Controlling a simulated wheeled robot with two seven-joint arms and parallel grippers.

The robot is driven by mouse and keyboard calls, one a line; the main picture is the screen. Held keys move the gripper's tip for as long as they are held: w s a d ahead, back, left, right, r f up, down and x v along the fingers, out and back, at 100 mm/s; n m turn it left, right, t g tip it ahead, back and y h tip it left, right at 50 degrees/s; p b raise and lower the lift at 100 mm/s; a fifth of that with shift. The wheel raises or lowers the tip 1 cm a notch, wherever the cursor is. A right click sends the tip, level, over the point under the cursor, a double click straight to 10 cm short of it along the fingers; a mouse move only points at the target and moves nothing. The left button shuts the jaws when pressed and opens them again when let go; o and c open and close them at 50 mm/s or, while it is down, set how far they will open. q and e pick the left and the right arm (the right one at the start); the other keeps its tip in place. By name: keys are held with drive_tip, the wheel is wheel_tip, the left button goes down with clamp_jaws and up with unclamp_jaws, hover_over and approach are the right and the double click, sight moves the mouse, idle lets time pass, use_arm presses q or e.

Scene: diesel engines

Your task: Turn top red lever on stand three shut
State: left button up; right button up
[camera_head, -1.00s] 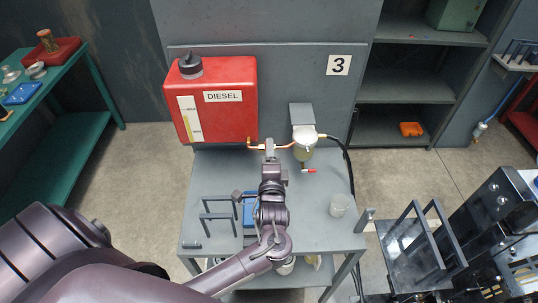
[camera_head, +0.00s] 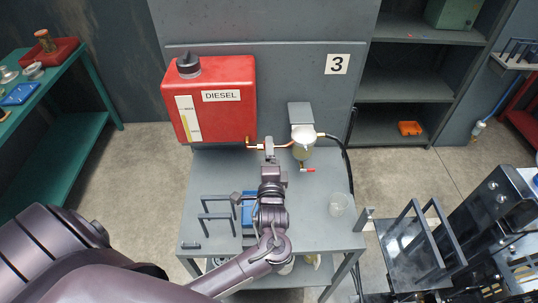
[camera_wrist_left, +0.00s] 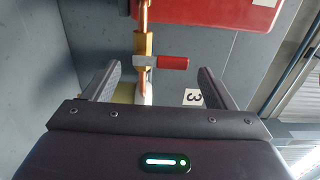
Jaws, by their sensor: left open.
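The top red lever (camera_wrist_left: 172,62) shows in the left wrist view on a brass valve (camera_wrist_left: 143,44) in the copper fuel line. Its red handle sticks out sideways, across the line. In the head view my gripper hides this lever. My left gripper (camera_head: 269,150) is at the copper line (camera_head: 283,146), between the red diesel tank (camera_head: 215,100) and the filter (camera_head: 303,138). In the wrist view the left gripper (camera_wrist_left: 158,72) is open, with the lever between its spread fingers; contact is not visible. A lower red lever (camera_head: 308,170) shows below the filter bowl. My right gripper is not in view.
The sign 3 (camera_head: 337,64) is on the grey back panel. On the grey stand (camera_head: 315,235) are a clear cup (camera_head: 339,205), a blue item (camera_head: 248,213) and dark brackets (camera_head: 217,218). A black hose (camera_head: 346,160) runs right of the filter.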

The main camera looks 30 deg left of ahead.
use_arm(q)
drive_tip(key=b+v, duration=0.2)
drive_tip(key=v, duration=0.5)
drive_tip(key=shift+d, duration=0.1)
